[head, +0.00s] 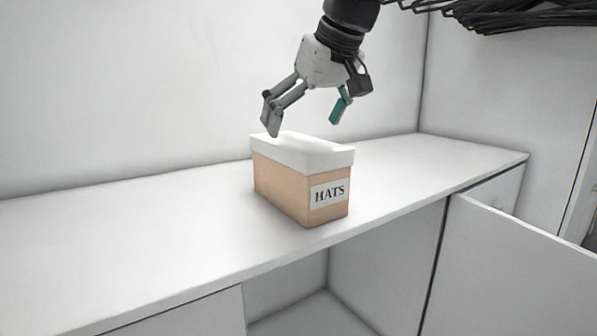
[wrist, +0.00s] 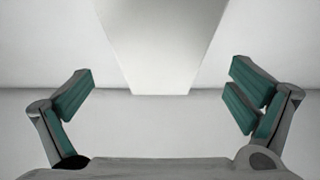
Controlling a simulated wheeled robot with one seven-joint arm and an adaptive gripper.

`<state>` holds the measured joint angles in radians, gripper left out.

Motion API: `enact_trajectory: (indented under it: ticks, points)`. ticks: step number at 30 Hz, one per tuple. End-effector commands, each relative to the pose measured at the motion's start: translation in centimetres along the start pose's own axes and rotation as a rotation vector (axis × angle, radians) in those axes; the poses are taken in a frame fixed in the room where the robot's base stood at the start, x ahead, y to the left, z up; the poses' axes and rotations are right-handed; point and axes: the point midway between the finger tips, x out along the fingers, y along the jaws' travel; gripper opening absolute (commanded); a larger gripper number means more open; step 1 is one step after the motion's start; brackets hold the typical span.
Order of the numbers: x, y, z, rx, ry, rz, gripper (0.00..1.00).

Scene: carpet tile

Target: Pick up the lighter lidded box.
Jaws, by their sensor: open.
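A lidded box (head: 284,191) with peach-orange sides, a white lid (head: 303,152) and a label reading HATS stands upright on a white counter. It is the only lidded box in view. My gripper (head: 305,127) is open and empty above the box, its fingers spread either side over the lid. In the wrist view the white lid (wrist: 160,45) shows ahead between and beyond the open fingers (wrist: 160,98). The fingers do not appear to touch the box.
The white counter (head: 130,240) runs along a white wall and is clear on both sides of the box. Its front edge lies close to the box. Below is an open cupboard space (head: 300,310), and a white door panel (head: 520,270) stands open at the right.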

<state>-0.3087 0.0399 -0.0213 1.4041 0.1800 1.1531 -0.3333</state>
Motion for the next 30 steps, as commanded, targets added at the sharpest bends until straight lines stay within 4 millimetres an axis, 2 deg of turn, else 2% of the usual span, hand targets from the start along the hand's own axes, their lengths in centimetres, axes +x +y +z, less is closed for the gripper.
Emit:
enact_trajectory:
  ticks: [10,20,30]
  points:
    - [4.3,-0.1,0.2,-0.001,-0.003,-0.002,1.0]
    - [5.1,0.1,0.2,0.0,-0.001,0.0,1.0]
    - [5.1,0.1,0.2,0.0,-0.001,-0.001,0.23]
